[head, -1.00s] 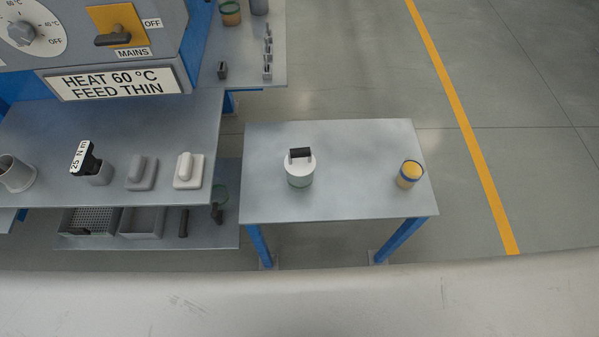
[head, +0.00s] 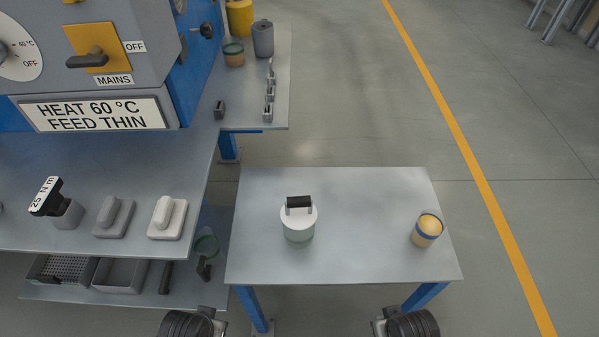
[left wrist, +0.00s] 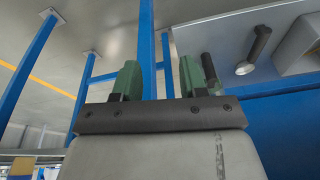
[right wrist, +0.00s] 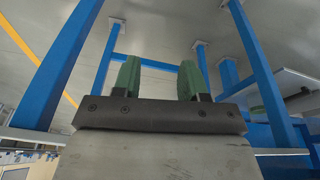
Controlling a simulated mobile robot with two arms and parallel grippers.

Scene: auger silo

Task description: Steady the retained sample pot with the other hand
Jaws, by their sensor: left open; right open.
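A pot with a white lid and black handle (head: 298,221) stands upright on the small grey table (head: 350,265). A smaller jar with yellow contents and a blue band (head: 427,229) stands at the table's right side. I cannot tell from any label which is the retained sample pot. My left gripper (left wrist: 157,80) is open and empty in the left wrist view, with green pads. My right gripper (right wrist: 160,80) is open and empty in the right wrist view. Black parts of my arms show at the head view's bottom edge, apart from both pots.
Trays (head: 119,274) sit on the shelf below. Blue table legs (right wrist: 70,65) stand before the grippers. The small table's middle is clear.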

